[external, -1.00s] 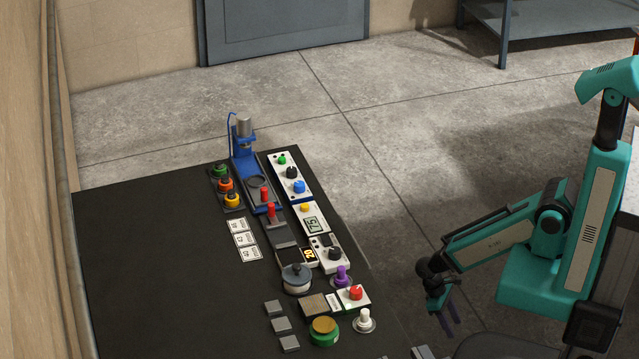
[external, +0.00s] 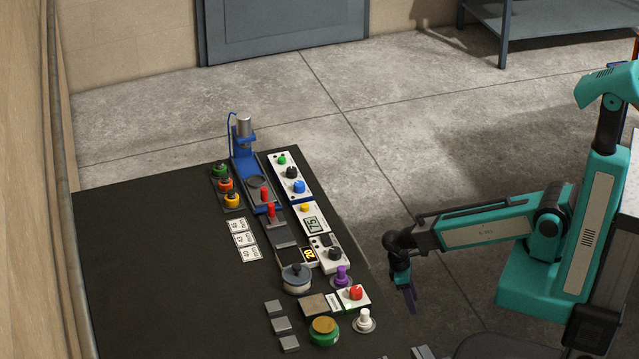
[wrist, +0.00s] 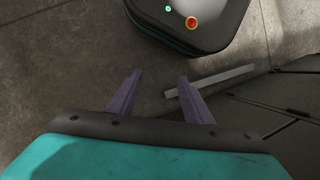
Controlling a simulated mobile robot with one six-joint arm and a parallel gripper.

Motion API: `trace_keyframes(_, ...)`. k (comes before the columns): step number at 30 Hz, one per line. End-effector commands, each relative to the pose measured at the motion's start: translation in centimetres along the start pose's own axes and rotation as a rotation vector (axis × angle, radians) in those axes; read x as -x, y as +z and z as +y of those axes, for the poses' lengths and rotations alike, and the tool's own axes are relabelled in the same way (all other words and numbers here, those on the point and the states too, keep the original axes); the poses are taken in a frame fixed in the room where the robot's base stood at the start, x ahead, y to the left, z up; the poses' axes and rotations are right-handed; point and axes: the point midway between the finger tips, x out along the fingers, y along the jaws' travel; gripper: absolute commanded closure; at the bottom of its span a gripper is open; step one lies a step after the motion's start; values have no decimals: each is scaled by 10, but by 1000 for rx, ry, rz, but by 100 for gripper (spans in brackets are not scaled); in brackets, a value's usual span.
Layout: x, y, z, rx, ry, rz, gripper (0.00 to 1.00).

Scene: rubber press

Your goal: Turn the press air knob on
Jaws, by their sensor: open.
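A blue bench press (external: 244,150) stands at the far end of the black table. Beside it a white panel (external: 279,164) carries a green button, a black knob (external: 291,172) and a blue knob (external: 299,187). I cannot tell from a label which knob is the press air knob. My gripper (external: 411,300) hangs pointing down, right of the table's edge and apart from all the controls. In the wrist view its two purple fingers (wrist: 159,75) are spread with nothing between them. No knob shows in the wrist view.
The table's left part (external: 150,270) is clear. The wrist view shows floor and a dark base with a red button (wrist: 192,22).

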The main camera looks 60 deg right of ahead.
Motion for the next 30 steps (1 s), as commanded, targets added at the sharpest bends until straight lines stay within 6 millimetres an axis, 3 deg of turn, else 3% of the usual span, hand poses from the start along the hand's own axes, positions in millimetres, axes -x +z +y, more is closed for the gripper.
trace_keyframes(3, 25, -26, 14, 67, 10, 31, 54)
trace_keyframes(15, 119, -89, 54, 299, 59, 119, 54)
trace_keyframes(30, 243, -136, 96, 560, 144, 202, 54)
